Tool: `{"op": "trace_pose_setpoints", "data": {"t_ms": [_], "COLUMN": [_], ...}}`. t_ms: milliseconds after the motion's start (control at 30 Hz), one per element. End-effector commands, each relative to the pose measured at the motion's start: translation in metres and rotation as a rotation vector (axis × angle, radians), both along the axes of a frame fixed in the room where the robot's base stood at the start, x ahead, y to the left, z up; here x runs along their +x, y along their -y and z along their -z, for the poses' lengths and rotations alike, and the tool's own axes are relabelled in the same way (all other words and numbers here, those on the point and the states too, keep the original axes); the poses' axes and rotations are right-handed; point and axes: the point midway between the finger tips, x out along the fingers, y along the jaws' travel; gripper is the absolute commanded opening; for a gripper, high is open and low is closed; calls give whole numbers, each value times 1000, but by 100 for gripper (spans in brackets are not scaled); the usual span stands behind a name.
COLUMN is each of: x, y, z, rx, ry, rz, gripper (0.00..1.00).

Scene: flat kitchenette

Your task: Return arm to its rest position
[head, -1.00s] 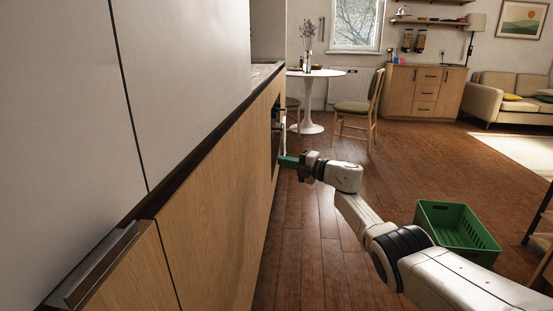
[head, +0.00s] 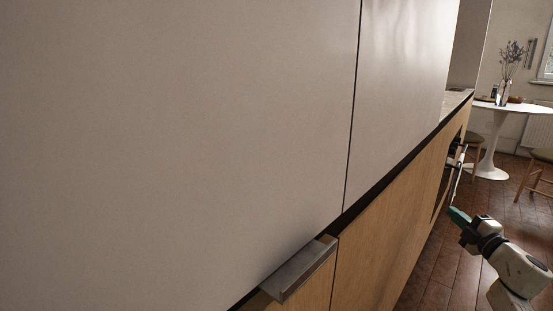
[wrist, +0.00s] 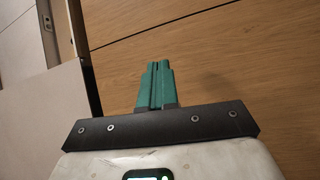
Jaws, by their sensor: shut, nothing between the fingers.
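My gripper (head: 459,216) is at the lower right of the head view, at the end of my white arm. Its green fingers point toward the wooden cabinet fronts (head: 390,240). In the wrist view my gripper (wrist: 156,72) has its two green fingers pressed together with nothing between them. Wood panels (wrist: 220,60) fill most of the space beyond the fingertips. I cannot tell how wide the gap to the wood is. The rest of my arm runs out of the head view at the lower right.
Tall pale cabinet doors (head: 180,130) fill the left and middle. A metal handle (head: 298,270) juts out low in front. Beyond are an oven handle (head: 457,165), a white round table (head: 515,107) and a chair (head: 540,165). Bare brown floor (head: 425,275) lies beside the cabinets.

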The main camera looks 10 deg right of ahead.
Motion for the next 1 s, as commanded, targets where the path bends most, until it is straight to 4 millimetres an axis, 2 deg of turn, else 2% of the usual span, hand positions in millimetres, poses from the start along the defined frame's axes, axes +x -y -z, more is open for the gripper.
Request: {"op": "trace_pose_setpoints", "data": {"t_ms": [33,133,233,367,467,667,800,900,1000], "x": [7,8,0,-26,-54,-135,-206,-259,-308], "y": [-19,-42,-66,-100,-131,-203,-257,-292,-320], "z": [12,33,60,105,143,217,255,270,277], "rx": [64,208,362,570,726,1003,1145,1211,1247], "ry": [19,37,28,-29,-106,-342,-555,-719,-868], "rz": [45,161,271,407,502,673,773,832,879], "gripper": [0,0,0,0,0,0,0,0,0]}}
